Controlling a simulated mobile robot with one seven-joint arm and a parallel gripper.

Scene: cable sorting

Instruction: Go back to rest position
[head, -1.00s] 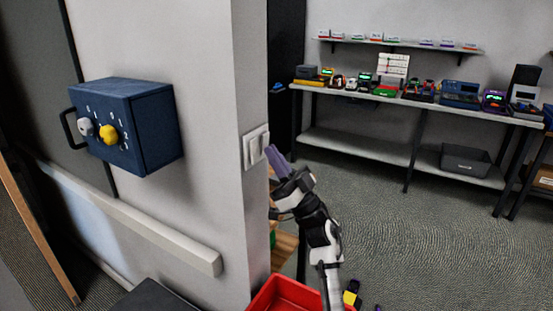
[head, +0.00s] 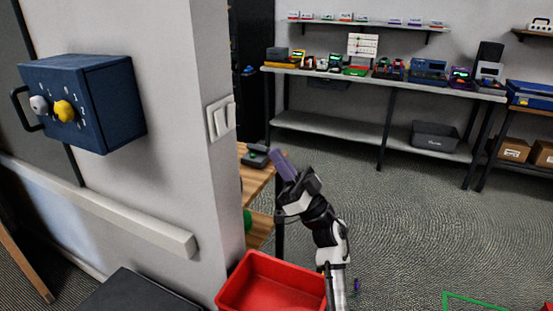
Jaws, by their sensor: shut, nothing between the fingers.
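My gripper (head: 281,162) is at the centre of the head view, at the end of my raised white and black arm. Its purple-grey fingers are together and hold nothing. It is in front of a wooden table that stands partly behind the wall corner. The light switch (head: 221,118) on the wall corner is to the left of the fingers, with a gap between them in the picture.
A blue box with knobs (head: 84,102) is on the wall at left. A red bin (head: 268,283) is low, beside my arm. A workbench (head: 387,83) with several devices stands at the back. A grey bin (head: 435,136) is on its lower shelf. Carpet at right is mostly clear.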

